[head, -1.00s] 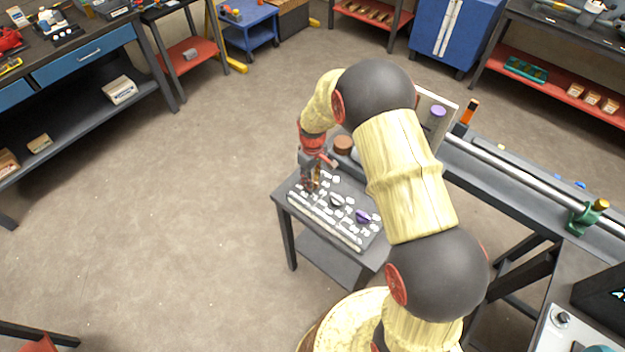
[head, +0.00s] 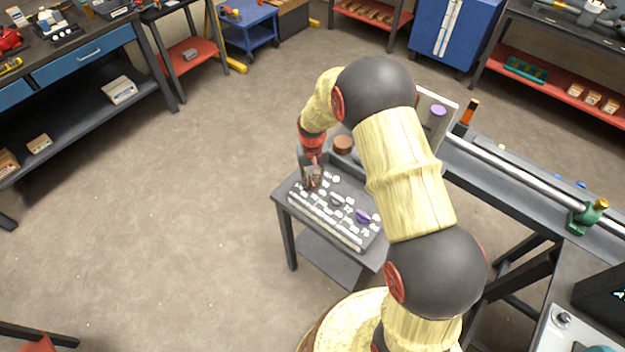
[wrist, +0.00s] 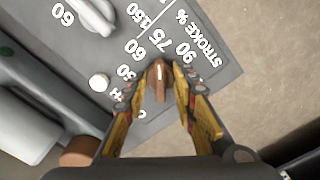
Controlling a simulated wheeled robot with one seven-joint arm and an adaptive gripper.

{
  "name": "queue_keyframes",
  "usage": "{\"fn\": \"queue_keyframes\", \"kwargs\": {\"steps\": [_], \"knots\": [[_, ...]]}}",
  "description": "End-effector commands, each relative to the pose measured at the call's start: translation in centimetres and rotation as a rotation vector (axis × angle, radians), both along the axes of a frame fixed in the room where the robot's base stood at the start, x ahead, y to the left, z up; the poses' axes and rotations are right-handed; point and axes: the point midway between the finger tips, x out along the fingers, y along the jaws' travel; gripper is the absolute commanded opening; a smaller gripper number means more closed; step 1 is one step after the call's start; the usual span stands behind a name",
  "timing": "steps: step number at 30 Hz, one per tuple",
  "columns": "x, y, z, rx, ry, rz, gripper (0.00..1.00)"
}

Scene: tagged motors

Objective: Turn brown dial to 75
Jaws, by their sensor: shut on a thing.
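The brown dial (wrist: 158,88) is on a grey panel, between the two yellow and black fingers of my gripper (wrist: 159,98) in the wrist view. The fingers are shut on the dial from left and right. A pale mark on the dial's tip points up the picture, roughly at the printed 75 (wrist: 160,43). The labels 30, 60 and 90 lie around it, with STROKE % at the right. In the head view my gripper (head: 312,182) is over the back left part of the panel (head: 336,232), and the dial is hard to make out there.
A pale dial (wrist: 92,14) and a white round button (wrist: 98,83) are close by on the panel. A purple dial (head: 363,216) sits further right. A brown cylinder (head: 343,144) stands behind the panel. Open floor lies left of the small table (head: 289,240).

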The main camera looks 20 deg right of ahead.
Motion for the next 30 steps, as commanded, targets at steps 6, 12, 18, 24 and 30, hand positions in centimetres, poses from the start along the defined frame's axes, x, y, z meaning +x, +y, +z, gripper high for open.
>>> {"fn": "queue_keyframes", "kwargs": {"steps": [6, 12, 18, 24, 30], "knots": [[0.02, 0.04, 0.01, 0.0, -0.001, -0.064, 0.02], [0.02, 0.04, 0.02, 0.0, -0.001, -0.083, 0.02], [0.03, 0.05, 0.02, 0.001, -0.001, -0.083, 0.02], [0.04, 0.05, 0.02, 0.0, -0.001, -0.082, 0.32], [0.02, 0.03, 0.01, 0.0, 0.0, -0.082, 0.43]]}}
